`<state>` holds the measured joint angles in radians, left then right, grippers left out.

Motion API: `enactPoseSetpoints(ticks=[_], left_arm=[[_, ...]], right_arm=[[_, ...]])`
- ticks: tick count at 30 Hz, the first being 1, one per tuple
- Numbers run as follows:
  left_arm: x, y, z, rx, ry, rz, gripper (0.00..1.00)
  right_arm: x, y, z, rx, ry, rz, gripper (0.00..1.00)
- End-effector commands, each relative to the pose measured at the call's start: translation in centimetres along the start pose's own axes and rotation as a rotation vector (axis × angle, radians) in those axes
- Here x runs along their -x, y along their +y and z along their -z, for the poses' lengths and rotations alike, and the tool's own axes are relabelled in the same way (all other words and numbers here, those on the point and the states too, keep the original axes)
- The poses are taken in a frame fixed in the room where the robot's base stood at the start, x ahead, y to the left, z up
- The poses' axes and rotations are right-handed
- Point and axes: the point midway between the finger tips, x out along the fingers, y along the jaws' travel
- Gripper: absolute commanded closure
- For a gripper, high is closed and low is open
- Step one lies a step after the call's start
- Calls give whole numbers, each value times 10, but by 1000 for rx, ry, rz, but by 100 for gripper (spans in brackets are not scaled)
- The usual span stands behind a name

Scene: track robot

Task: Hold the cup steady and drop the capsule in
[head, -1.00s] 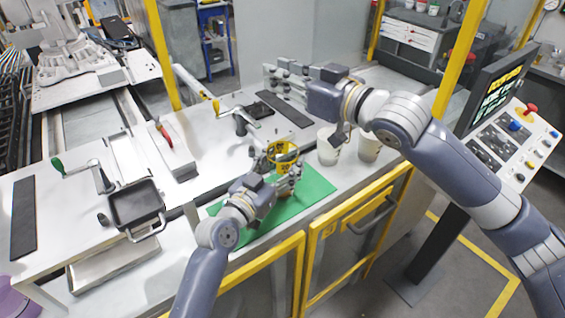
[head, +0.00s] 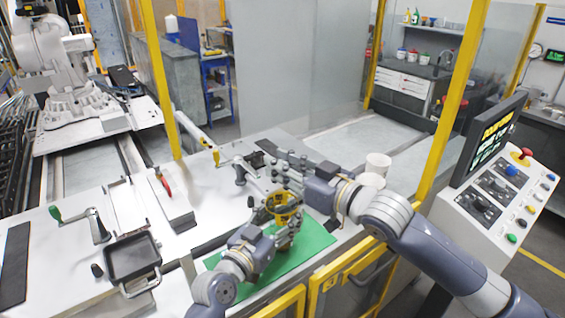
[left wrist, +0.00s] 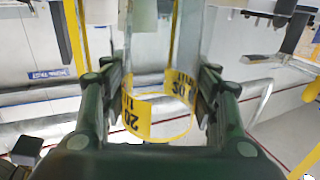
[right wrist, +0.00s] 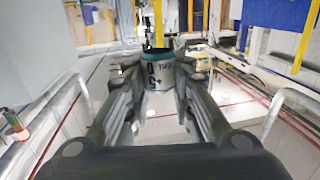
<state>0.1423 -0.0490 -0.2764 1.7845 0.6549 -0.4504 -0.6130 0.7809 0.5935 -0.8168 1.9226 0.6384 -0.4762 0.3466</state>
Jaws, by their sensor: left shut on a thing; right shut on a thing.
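The cup is clear with a yellow band bearing black marks (head: 284,207). It stands upright in my left gripper (head: 289,234) above the green mat. In the left wrist view the fingers of the left gripper (left wrist: 160,108) press both sides of the cup (left wrist: 150,118). My right gripper (head: 279,178) is above and behind the cup in the head view. In the right wrist view the right gripper (right wrist: 155,92) is shut on a pale capsule (right wrist: 163,74) with a blue-green band and dark lettering. The capsule is not clear in the head view.
The green mat (head: 306,252) lies near the table's front edge. Two white containers (head: 378,163) stand to the right, partly behind my right arm. A dark square pan (head: 132,261) and a crank with a green handle (head: 92,226) are on the left. A control panel (head: 490,200) stands at right.

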Motion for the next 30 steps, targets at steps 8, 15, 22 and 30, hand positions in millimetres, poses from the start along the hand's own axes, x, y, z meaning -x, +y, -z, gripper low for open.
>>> enactPoseSetpoints(ticks=[8,15,22,30], left_arm=[[0,0,-1,0,-2,0,73],[0,0,-1,0,-2,0,73],[0,0,-1,0,-2,0,73],[0,0,-1,0,-2,0,73]], right_arm=[[-1,0,-10,0,0,-1,92],[-2,0,-30,-3,-1,-1,92],[-3,0,-48,-1,-1,-1,92],[-3,0,-62,-1,0,-1,92]])
